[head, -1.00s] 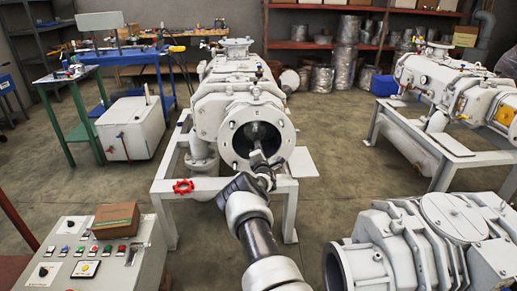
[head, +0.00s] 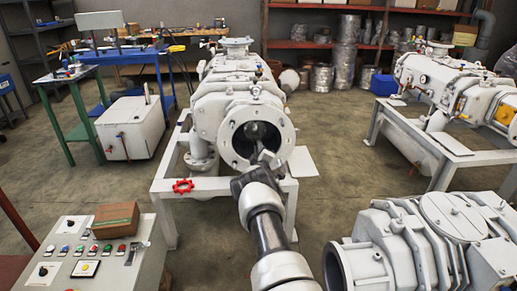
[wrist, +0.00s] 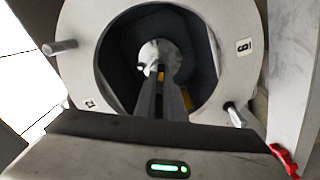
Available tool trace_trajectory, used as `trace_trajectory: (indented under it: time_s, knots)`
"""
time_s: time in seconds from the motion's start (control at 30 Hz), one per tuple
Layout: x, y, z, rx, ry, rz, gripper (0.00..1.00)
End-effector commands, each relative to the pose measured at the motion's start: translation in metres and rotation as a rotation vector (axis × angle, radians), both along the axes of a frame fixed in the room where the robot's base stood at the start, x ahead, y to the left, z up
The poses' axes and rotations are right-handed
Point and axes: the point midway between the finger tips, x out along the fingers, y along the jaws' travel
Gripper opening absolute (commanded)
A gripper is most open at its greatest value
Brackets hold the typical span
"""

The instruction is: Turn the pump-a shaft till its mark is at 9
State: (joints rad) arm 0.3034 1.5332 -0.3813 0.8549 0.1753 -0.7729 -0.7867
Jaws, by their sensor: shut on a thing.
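The pump-a (head: 240,88) is the pale pump in the middle of the head view, its round flange (head: 229,129) facing me. Inside the flange's dark opening the pale shaft end (wrist: 150,52) shows in the wrist view. My gripper (wrist: 161,72) reaches into the opening, its two long fingers close together and shut on the shaft. A small orange patch shows by the fingertips; I cannot tell if it is the mark.
A red handwheel (head: 183,187) is on the stand left of the flange. Another pale machine (head: 420,245) lies close at right front. A control panel with a cardboard box (head: 115,219) stands at left front. Floor is clear between the stands.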

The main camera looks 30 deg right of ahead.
Motion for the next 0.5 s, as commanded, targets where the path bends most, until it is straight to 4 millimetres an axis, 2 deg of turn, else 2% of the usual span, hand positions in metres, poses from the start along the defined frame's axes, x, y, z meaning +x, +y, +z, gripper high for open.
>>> trace_trajectory:
  time_s: [0.5]
  knots:
    - [0.0005, 0.001, -0.0013, 0.444, -0.216, 0.0, 0.0]
